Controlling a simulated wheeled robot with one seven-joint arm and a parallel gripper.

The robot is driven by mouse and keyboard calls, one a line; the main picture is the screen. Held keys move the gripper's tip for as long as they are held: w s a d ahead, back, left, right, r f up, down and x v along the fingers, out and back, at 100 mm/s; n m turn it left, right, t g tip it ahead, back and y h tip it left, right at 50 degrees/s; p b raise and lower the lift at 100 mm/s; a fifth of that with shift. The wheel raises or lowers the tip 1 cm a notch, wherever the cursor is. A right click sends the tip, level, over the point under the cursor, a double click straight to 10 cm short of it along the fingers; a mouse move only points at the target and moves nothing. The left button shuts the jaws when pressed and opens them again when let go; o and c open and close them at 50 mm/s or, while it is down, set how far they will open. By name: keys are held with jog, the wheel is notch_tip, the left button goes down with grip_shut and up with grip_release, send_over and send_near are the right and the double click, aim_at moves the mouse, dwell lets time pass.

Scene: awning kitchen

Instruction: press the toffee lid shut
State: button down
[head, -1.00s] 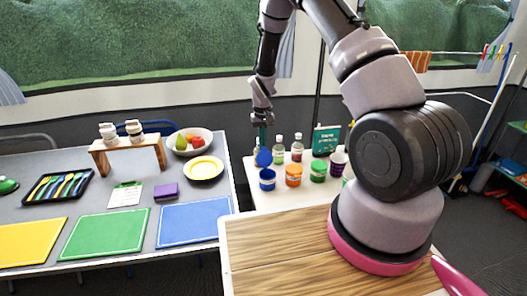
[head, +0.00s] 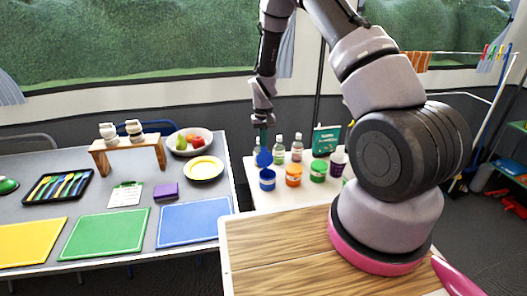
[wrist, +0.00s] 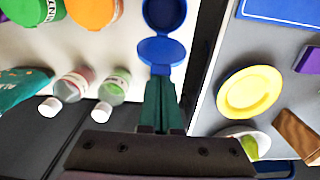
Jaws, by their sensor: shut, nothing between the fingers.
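The only open lid I see is a blue hinged lid (head: 264,158), standing raised at the back of a blue jar (head: 267,180). I cannot read a toffee label on it. In the wrist view, the lid (wrist: 161,54) joins the jar (wrist: 164,14) at a hinge. My gripper (head: 263,142) is just behind the lid, fingers pointing down. In the wrist view its green fingers (wrist: 159,82) are together, with nothing between them. Their tips are at or very near the lid's outer edge; I cannot tell whether they touch.
An orange jar (head: 293,175), a green jar (head: 318,171) and a purple jar (head: 338,160) stand to the right. Clear bottles (head: 297,149) and a teal box (head: 326,140) stand behind. A yellow plate (head: 203,168) sits on the grey table to the left.

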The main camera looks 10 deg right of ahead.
aim_at(266, 151)
jog(key=shift+s, duration=2.45)
jog(key=shift+r, duration=3)
